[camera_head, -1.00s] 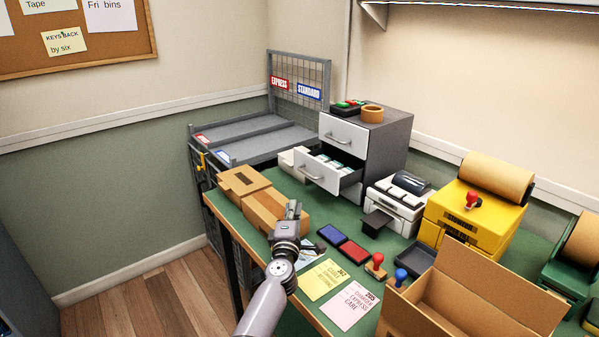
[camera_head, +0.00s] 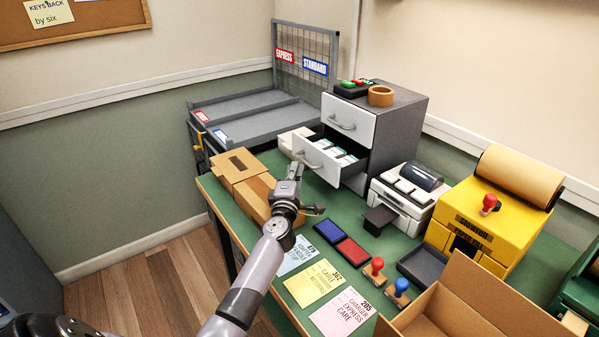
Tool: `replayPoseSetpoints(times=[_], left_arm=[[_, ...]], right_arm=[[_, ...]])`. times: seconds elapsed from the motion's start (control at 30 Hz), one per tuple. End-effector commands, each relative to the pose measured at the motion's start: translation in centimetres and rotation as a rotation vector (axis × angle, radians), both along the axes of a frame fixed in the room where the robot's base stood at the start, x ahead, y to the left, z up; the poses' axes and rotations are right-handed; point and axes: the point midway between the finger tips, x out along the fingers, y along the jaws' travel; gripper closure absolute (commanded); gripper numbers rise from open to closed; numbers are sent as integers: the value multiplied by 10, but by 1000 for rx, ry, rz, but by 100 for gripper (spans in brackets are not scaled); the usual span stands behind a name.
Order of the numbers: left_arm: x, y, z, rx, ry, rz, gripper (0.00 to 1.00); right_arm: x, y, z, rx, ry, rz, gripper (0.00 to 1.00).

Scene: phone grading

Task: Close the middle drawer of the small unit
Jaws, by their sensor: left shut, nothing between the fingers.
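The small grey drawer unit (camera_head: 398,130) with white drawer fronts stands at the back of the green table. Its middle drawer (camera_head: 317,163) is pulled out and holds several small pale packets. The drawer above it (camera_head: 347,122) is shut. My left gripper (camera_head: 296,168) is shut and empty, its tip just in front of the middle drawer's front, near the handle's left end. I cannot tell whether it touches. The lowest part of the unit is partly hidden behind the open drawer. My right gripper is not in view.
Cardboard boxes (camera_head: 240,167) lie left of my left arm. A white machine (camera_head: 404,193), a yellow dispenser (camera_head: 488,215) and an open carton (camera_head: 470,300) stand to the right. Ink pads (camera_head: 352,252), stamps and paper notes lie in front. A tape roll (camera_head: 381,96) sits on the unit.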

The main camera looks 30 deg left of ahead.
Motion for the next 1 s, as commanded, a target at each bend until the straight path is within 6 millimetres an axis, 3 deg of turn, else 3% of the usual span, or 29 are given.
replayPoseSetpoints(times=[0.47,0.8,1.0], left_arm=[[5,-1,0,-1,-2,0,100],[79,-31,-4,-3,-4,-1,100],[108,-43,-3,-2,-2,0,100]], right_arm=[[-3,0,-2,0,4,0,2],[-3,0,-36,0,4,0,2],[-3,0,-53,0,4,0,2]])
